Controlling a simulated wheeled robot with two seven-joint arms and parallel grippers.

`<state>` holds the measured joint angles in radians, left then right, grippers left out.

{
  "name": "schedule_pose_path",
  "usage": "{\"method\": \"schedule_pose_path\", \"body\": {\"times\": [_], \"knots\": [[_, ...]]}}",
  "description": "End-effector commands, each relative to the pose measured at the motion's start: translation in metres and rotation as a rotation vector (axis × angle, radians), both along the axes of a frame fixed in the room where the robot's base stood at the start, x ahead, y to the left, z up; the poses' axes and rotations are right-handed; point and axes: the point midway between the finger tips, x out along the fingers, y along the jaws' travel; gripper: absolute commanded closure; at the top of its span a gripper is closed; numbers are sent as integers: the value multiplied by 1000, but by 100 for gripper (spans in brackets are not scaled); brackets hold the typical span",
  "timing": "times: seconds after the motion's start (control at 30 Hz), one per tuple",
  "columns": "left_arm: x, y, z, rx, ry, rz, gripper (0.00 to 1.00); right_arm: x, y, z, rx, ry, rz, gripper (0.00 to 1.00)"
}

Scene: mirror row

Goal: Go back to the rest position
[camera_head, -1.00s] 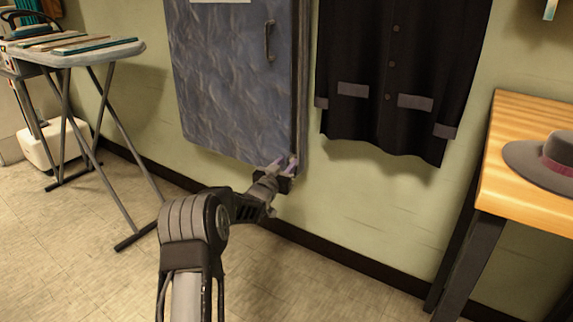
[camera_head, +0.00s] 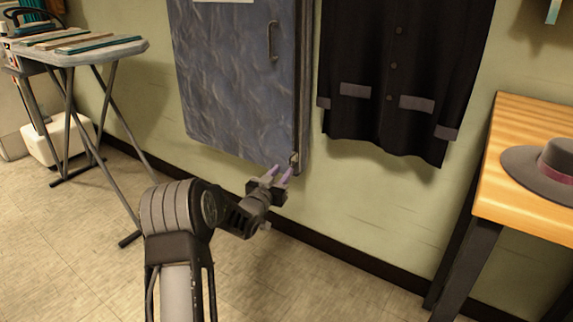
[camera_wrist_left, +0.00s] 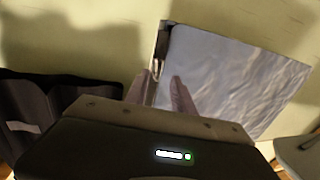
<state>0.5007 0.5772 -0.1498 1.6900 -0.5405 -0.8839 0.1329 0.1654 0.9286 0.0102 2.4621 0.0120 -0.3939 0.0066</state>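My left gripper (camera_head: 279,174) is just below the lower right corner of a blue-grey wall cabinet (camera_head: 232,80). Its two purplish fingers are apart with nothing between them. In the left wrist view the fingers of the left gripper (camera_wrist_left: 160,92) are also spread and empty, with the cabinet door (camera_wrist_left: 235,80) beyond them. My right gripper is in neither view.
A dark jacket (camera_head: 395,70) hangs to the right of the cabinet. A wooden table (camera_head: 508,190) with a grey hat (camera_head: 535,172) stands at the right. An ironing board (camera_head: 95,52) stands at the left. The floor between is clear.

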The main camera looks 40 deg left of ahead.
Motion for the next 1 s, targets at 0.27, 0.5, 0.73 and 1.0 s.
{"method": "schedule_pose_path", "body": {"times": [0.27,0.5,0.73,1.0], "knots": [[-14,-3,0,1,0,1,70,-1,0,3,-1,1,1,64],[-14,-3,-1,1,0,1,70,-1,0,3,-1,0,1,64],[-14,-3,-2,4,6,1,70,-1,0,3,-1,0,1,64],[-34,-14,-74,-110,189,57,70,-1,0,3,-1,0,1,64]]}}
